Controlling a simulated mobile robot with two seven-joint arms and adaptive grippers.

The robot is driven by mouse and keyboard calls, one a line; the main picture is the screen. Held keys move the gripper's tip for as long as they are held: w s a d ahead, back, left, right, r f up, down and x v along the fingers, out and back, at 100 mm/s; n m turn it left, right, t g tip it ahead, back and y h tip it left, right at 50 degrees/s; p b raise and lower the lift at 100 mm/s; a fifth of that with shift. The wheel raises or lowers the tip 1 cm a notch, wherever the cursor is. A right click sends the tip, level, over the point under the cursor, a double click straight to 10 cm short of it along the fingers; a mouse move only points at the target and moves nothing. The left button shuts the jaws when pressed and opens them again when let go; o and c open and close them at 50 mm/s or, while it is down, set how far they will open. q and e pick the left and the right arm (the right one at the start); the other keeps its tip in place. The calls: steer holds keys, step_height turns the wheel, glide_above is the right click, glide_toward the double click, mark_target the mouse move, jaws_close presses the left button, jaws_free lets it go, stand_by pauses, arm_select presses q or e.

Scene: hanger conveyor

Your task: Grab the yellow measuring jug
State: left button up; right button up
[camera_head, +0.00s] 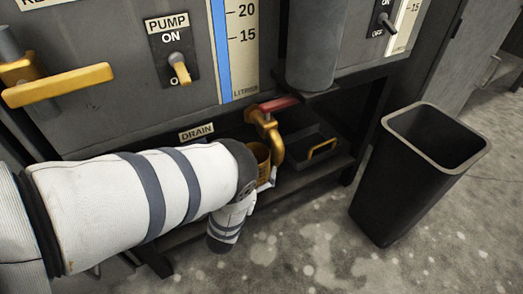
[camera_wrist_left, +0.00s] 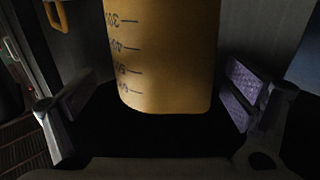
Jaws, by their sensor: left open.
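The yellow measuring jug (camera_head: 258,152) stands on the low shelf under the tap, mostly hidden behind my left arm and the tap spout. In the left wrist view the jug (camera_wrist_left: 165,60) fills the upper middle, with its scale marks upside down. My left gripper (camera_wrist_left: 150,98) is open, with one finger at each side of the jug and a visible gap to both. In the head view the gripper is mostly hidden by my own wrist; only a small light part shows beside the jug. My right gripper is not in view.
A yellow tap (camera_head: 266,122) with a red handle (camera_head: 278,104) hangs just above the jug. A dark tray (camera_head: 301,153) with a yellow handle sits right of it on the shelf (camera_head: 312,178). A black bin (camera_head: 400,190) stands on the floor at right.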

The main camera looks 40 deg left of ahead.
arm_select(q)
steer(key=shift+x, duration=1.2)
steer(key=shift+f, duration=0.1)
steer(key=c, duration=1.3)
